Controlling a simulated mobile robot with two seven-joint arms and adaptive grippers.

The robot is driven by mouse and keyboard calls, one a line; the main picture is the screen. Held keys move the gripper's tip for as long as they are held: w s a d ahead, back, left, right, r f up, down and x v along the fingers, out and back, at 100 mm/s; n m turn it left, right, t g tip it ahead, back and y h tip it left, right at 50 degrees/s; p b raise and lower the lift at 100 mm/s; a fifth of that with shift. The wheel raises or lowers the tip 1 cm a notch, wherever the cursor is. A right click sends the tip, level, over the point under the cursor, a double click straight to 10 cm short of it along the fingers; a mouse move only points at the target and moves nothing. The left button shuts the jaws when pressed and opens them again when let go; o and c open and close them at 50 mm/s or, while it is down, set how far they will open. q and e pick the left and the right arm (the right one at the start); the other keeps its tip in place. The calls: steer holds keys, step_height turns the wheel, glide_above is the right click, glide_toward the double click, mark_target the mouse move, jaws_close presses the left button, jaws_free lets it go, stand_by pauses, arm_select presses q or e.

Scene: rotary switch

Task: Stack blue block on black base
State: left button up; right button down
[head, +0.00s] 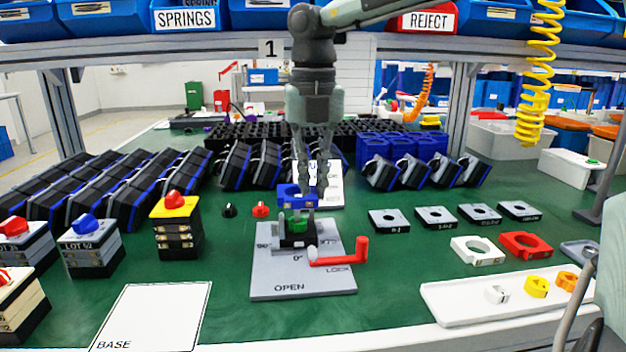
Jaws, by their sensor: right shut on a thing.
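My right gripper (312,192) reaches down from the top at the centre. It is shut on the blue block (290,200), and its fingers partly hide the block. The black base (297,241) sits in the grey fixture plate marked OPEN (290,275), with a green part (298,226) showing at its top. The blue block is just behind and above the base in the picture; I cannot tell exactly how large the gap is. A red lock handle (340,254) lies at the base's right front. My left gripper is not in view.
A white card (330,190) lies behind the block. Small black (230,210) and red (261,209) knobs lie to the left. Stacked switches stand further left, square plates (390,221) and rings to the right. A white BASE sheet (155,315) is clear at front left.

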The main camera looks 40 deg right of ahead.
steer(key=shift+f+b, duration=0.7)
steer(key=shift+f, duration=0.25)
steer(key=c, duration=1.6)
jaws_free()
steer(key=shift+o, duration=0.2)
steer(key=shift+r, duration=0.2)
step_height(320, 180, up, 12)
steer(key=shift+f, duration=0.15)
steer(key=shift+s, duration=0.1)
